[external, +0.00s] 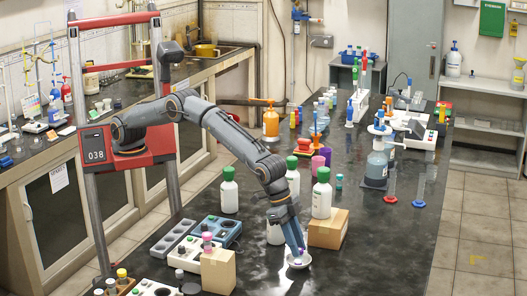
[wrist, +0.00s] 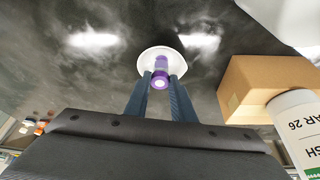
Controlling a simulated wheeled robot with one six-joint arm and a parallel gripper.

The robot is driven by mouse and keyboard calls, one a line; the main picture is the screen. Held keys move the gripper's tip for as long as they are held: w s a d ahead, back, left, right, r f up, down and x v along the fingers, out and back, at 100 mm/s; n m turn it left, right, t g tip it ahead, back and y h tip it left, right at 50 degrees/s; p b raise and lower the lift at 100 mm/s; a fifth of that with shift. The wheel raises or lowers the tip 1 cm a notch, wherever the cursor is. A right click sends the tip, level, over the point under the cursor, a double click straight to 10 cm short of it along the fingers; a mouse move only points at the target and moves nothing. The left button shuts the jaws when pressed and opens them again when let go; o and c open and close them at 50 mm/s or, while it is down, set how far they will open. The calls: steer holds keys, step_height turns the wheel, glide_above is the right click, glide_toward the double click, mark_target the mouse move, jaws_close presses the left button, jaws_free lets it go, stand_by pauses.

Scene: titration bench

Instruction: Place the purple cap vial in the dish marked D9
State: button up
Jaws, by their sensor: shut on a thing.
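My gripper (external: 297,254) reaches down to a small white dish (external: 299,265) near the front of the dark bench. In the wrist view its two fingers (wrist: 160,85) are shut on a vial with a purple cap (wrist: 160,83). The vial is over the white dish (wrist: 149,59), which lies just beyond the fingertips. I cannot tell whether the vial touches the dish. No marking on the dish is readable. In the external view the vial is mostly hidden by the fingers.
Another box (external: 218,271) and racks (external: 190,255) stand to the left. The bench right of the dish is clear.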

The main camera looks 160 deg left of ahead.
steer(key=shift+f, duration=0.2)
steer(key=o, duration=1)
steer(key=shift+r, duration=0.1)
steer(key=shift+r, duration=0.2)
steer(key=b+v, duration=0.2)
steer(key=v, duration=1)
steer(key=shift+f, duration=0.1)
